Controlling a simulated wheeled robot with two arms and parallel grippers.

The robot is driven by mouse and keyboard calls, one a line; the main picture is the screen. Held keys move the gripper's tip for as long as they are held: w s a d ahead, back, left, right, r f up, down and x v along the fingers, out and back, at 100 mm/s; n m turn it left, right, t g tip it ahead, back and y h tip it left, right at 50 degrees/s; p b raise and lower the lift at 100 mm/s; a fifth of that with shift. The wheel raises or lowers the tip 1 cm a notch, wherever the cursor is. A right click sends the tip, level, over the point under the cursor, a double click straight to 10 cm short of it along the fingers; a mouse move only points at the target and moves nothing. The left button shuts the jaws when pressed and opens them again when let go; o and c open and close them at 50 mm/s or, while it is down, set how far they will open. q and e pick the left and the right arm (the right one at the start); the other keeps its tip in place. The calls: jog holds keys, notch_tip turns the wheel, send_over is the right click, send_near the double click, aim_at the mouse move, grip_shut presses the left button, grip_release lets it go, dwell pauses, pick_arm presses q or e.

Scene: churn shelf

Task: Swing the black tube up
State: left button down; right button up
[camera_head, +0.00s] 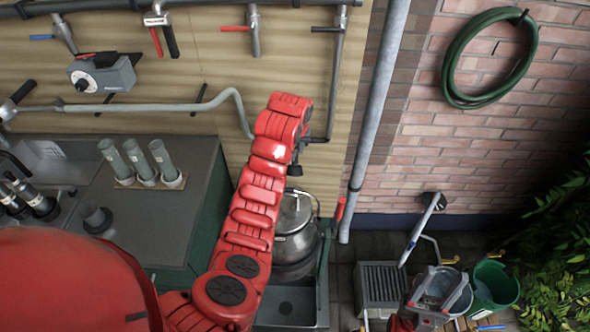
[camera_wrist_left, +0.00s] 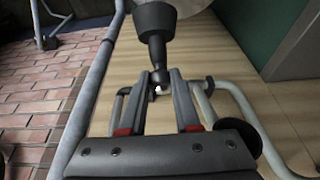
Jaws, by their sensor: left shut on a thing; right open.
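My left gripper (camera_head: 296,160) is mostly hidden behind my red arm. In the left wrist view, my left gripper (camera_wrist_left: 160,80) is shut on the narrow neck of a black nozzle (camera_wrist_left: 155,28), which appears to be the tube's end. In the head view the nozzle (camera_head: 295,170) sits above the metal churn (camera_head: 295,228). My right gripper (camera_head: 445,281) is open, low at the right, over a bucket.
A grey vertical pipe (camera_head: 378,105) stands right of the tube. A green-sided counter (camera_head: 205,205) with grey cylinders (camera_head: 140,158) is at left. A coiled green hose (camera_head: 452,62) hangs on the brick wall. A green bucket (camera_head: 494,285) and foliage (camera_head: 560,235) are at right.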

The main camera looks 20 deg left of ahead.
pick_arm(q)
jog(key=shift+w+a+r+b, duration=0.2)
jog(key=shift+w+r+b, duration=0.15)
jog(key=shift+w+r, duration=0.5)
jog(key=shift+w+a+r, duration=0.1)
jog(key=shift+w+r, duration=0.05)
jog(key=shift+r, duration=0.2)
jog(key=shift+w+r, duration=0.1)
jog(key=shift+w+a+r, duration=0.1)
jog(key=shift+w+r, duration=0.3)
jog(key=shift+w+a+r, duration=0.25)
jog(key=shift+w+r, duration=0.3)
jog(key=shift+w, duration=0.15)
jog(key=shift+w+a+r, duration=0.2)
jog(key=shift+w+r, duration=0.2)
jog(key=shift+w, duration=0.3)
jog(key=shift+w+a+r, duration=0.2)
jog(key=shift+w+r, duration=0.15)
jog(key=shift+w, duration=0.3)
